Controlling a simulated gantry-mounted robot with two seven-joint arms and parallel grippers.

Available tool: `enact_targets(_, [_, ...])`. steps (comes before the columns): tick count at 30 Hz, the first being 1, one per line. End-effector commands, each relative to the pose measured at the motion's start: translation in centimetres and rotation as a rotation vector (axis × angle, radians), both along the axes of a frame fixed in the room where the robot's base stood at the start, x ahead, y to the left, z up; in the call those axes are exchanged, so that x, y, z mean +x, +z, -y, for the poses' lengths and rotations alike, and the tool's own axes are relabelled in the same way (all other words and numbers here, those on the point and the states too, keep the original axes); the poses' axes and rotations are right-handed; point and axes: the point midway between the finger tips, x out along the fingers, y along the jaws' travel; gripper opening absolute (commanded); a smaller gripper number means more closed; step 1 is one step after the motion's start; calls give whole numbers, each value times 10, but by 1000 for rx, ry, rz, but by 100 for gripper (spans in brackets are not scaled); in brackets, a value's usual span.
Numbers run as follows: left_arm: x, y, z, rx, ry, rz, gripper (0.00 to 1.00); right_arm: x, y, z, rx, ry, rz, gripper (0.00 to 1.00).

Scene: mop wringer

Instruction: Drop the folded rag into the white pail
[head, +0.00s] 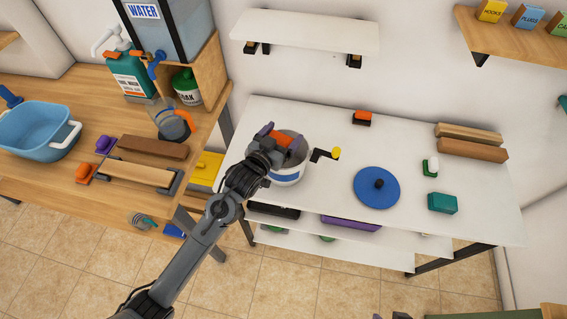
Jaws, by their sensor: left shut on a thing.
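The white pail (289,179) with a blue band stands at the left end of the white table. A crank with a yellow knob (336,153) sticks out on its right. My left gripper (279,140) is over the pail's mouth, shut on an orange-red piece (280,139) that looks like the folded rag. The rag appears over or within the rim; its exact height is unclear. The gripper and wrist hide part of the pail's opening and left side. My right gripper is not in view.
On the white table (320,211) are a blue round lid (377,187), a teal block (442,203), a small green-and-white item (430,167) and an orange-and-black item (362,118). A wooden bench (60,177) with a blue tub (38,131) stands left. A white shelf (305,32) hangs above.

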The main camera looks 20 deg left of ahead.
Motion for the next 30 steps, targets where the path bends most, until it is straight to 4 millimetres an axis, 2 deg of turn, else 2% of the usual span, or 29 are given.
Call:
enact_targets(8, [0, 0, 0, 0, 0, 0, 59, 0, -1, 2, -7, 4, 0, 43])
enact_targets(9, [0, 0, 0, 0, 0, 0, 93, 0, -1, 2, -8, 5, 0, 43])
enact_targets(11, [0, 0, 0, 0, 0, 0, 100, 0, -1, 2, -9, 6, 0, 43])
enact_targets(18, [-1, -1, 0, 0, 0, -1, 100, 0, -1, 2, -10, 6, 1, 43])
enact_targets(22, [-8, 0, -2, 0, 0, -2, 100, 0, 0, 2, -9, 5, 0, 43])
enact_targets(30, [-48, 6, -9, 0, 0, -2, 100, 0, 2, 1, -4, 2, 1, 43])
